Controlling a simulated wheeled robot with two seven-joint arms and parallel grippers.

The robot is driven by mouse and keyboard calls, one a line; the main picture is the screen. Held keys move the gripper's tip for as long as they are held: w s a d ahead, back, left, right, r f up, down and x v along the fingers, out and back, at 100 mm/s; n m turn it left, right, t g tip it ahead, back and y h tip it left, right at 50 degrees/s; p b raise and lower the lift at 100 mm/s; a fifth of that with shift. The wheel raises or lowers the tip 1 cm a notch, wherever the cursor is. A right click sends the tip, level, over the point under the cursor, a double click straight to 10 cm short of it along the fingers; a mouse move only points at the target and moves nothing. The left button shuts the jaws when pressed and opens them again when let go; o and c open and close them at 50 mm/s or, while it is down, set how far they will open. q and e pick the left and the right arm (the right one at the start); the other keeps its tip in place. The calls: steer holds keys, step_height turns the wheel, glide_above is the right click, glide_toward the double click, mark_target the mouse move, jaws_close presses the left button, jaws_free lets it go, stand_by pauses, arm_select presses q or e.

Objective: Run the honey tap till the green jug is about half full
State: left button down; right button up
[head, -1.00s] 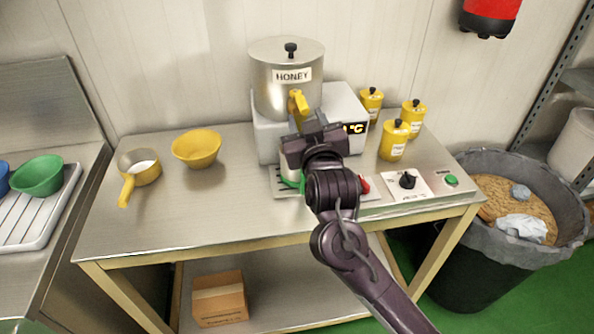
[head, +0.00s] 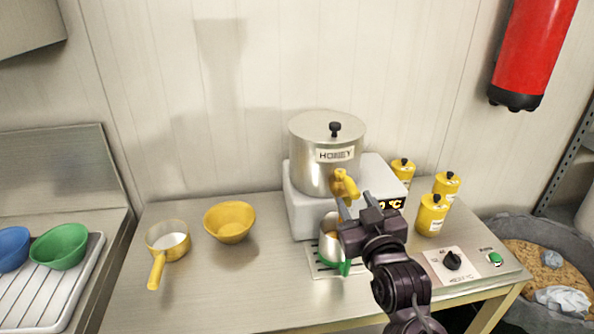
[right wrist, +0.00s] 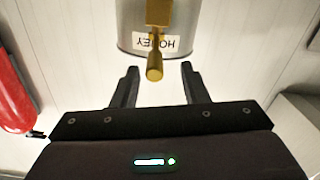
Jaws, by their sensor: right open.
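The honey pot (head: 312,165), a steel tank with a lid and a HONEY label, stands on a white heater unit (head: 302,212). Its yellow tap (head: 346,186) sticks out at the front, and it also shows in the right wrist view (right wrist: 156,62). The jug (head: 329,246), steel with a green handle, stands on the drip grate below the tap, partly hidden by my right gripper. Its fill level cannot be made out. My right gripper (head: 355,203) is open, its fingers at the tap; in the right wrist view the tap end lies between the fingertips (right wrist: 158,72). My left gripper is not in view.
A yellow bowl (head: 230,223) and a yellow-handled pan (head: 168,244) stand on the left of the table. Several yellow jars (head: 432,214) stand right of the heater. A black dial (head: 452,260) and a green button (head: 494,259) are at the right front.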

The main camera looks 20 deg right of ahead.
mark_target(348, 179)
steer(key=shift+d+r, duration=0.1)
steer(key=shift+r, duration=0.1)
steer(key=shift+w+r, duration=0.1)
steer(key=shift+w, duration=0.05)
steer(key=p+x, duration=0.2)
steer(key=x, duration=0.4)
steer(key=shift+d+r+p, duration=0.1)
steer(key=shift+d+p, duration=0.1)
steer(key=shift+p, duration=0.2)
steer(key=shift+w+d, duration=0.1)
steer(key=shift+w, duration=0.4)
jaws_close()
